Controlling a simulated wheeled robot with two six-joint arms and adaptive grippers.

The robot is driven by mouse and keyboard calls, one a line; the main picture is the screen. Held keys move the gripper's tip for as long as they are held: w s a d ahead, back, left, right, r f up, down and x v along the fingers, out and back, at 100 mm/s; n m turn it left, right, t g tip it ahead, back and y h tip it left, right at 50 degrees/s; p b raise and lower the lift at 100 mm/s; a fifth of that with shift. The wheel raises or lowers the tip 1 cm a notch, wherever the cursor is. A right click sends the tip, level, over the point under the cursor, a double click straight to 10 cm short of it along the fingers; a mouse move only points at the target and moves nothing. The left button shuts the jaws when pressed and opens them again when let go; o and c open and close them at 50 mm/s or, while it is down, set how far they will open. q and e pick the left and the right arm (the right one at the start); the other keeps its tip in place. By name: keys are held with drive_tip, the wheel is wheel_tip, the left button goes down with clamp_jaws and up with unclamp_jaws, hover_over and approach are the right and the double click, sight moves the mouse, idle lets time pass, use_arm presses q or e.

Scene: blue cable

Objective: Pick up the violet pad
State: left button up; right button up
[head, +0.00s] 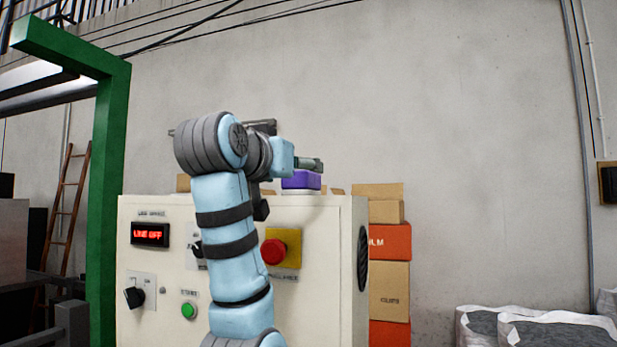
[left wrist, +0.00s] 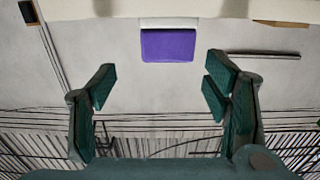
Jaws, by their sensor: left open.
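The violet pad (head: 301,181) sits on a thin white base on top of the cream control cabinet (head: 335,235), near its right end. My left arm crosses in front of the cabinet. My left gripper (head: 311,164) is by the pad, just above it in the head view, and partly hidden by my wrist. In the left wrist view the left gripper (left wrist: 160,84) is open and empty. The violet pad (left wrist: 168,46) shows there beyond the fingertips, roughly in line with the gap between them and not touched. My right gripper is not in view.
The cabinet front carries a red button on a yellow plate (head: 274,252), a green button (head: 188,310), a dark knob and a "LINE OFF" display (head: 150,234). A green frame (head: 108,190) stands left. Stacked boxes (head: 389,240) stand right of the cabinet.

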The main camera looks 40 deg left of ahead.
use_arm(q)
drive_tip(key=p+x, duration=0.1)
drive_tip(key=x, duration=0.2)
drive_tip(key=p+x, duration=0.1)
drive_tip(key=x, duration=0.2)
drive_tip(key=p+x, duration=0.2)
drive_tip(key=x, duration=0.1)
drive_tip(key=shift+a, duration=0.4)
drive_tip(key=shift+w+f, duration=0.1)
drive_tip(key=shift+f, duration=0.05)
drive_tip(key=shift+s, duration=0.4)
drive_tip(key=shift+c, duration=1)
drive_tip(key=shift+s, duration=0.15)
drive_tip(key=c, duration=1.1)
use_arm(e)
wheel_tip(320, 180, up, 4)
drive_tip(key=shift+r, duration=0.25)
